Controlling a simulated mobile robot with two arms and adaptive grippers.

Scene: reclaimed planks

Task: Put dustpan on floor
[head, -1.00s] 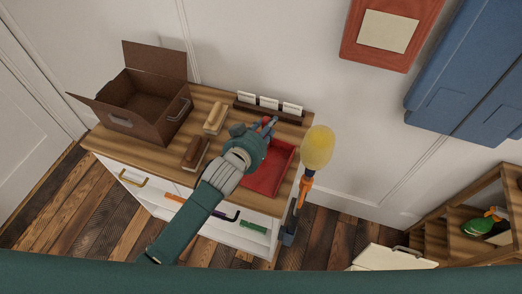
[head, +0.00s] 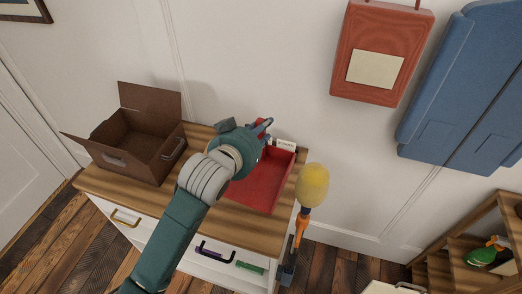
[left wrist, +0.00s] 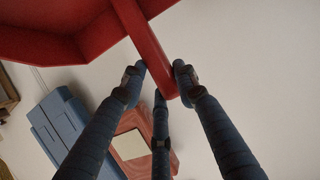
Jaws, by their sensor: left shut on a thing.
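The red dustpan (head: 264,190) is held above the right part of the wooden cabinet top (head: 130,196). My left gripper (head: 263,128) is shut on its handle; the pan extends toward the front. In the left wrist view the fingers (left wrist: 160,80) close around the red handle (left wrist: 143,35), with the pan (left wrist: 60,35) at the upper left against the wall. The plank floor (head: 50,240) shows left of the cabinet and in front of the wall at right. My right gripper is not in view.
An open brown box (head: 137,140) stands on the cabinet's left. A yellow-headed duster (head: 313,186) stands upright beside the cabinet's right side. A wooden shelf (head: 465,245) is at the lower right. A red case (head: 380,45) and blue case (head: 465,90) hang on the wall.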

